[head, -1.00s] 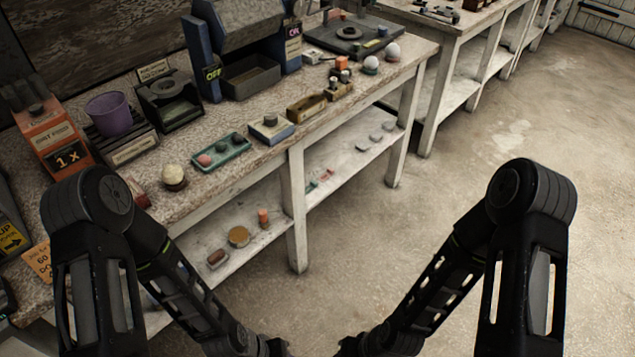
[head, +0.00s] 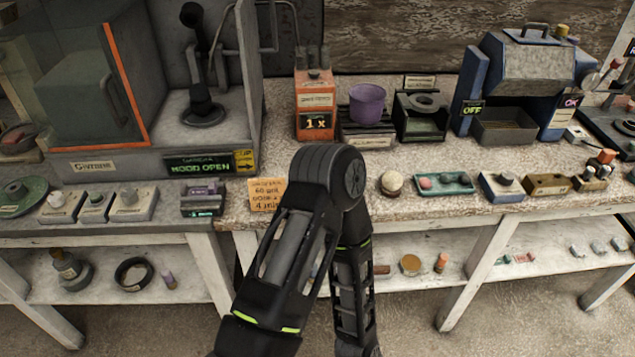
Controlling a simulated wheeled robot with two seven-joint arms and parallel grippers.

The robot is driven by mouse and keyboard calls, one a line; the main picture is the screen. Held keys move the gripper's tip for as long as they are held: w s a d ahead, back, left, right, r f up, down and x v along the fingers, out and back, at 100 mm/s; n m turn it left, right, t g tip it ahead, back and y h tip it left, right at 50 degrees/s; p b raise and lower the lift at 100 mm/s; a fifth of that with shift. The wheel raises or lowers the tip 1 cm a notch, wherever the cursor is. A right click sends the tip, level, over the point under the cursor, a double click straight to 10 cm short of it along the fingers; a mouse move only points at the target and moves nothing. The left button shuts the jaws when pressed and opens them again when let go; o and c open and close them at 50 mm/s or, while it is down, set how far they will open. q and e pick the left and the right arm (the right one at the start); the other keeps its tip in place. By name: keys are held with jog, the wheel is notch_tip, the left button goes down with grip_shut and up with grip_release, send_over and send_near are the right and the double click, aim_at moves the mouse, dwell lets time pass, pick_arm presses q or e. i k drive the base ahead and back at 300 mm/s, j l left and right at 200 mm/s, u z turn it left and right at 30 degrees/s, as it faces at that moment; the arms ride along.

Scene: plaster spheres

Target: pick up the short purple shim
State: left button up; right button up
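A small dark holder with a purple piece on top (head: 204,188) sits on the bench left of the orange note. Whether that piece is the short purple shim I cannot tell at this size. A small upright cylinder with a purple top (head: 168,279) stands on the lower shelf at left. A purple cup (head: 367,103) sits on a grey labelled stand at the back of the bench. One of my arms, apparently the left, is bent in the middle of the view and covers part of the bench front. Neither gripper shows.
A glass-fronted cabinet (head: 88,98) and a black lever (head: 197,70) stand at left. An orange box marked "1 x" (head: 316,105), a blue machine (head: 525,75) and a green tray (head: 443,183) are to the right. The lower shelf holds a black ring (head: 134,274).

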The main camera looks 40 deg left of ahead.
aim_at(212, 189)
jog(key=u, duration=2.15)
jog(key=z, duration=1.2)
jog(key=u, duration=1.2)
jog(key=j, duration=1.85)
jog(key=i+j, duration=0.1)
jog(key=j, duration=0.15)
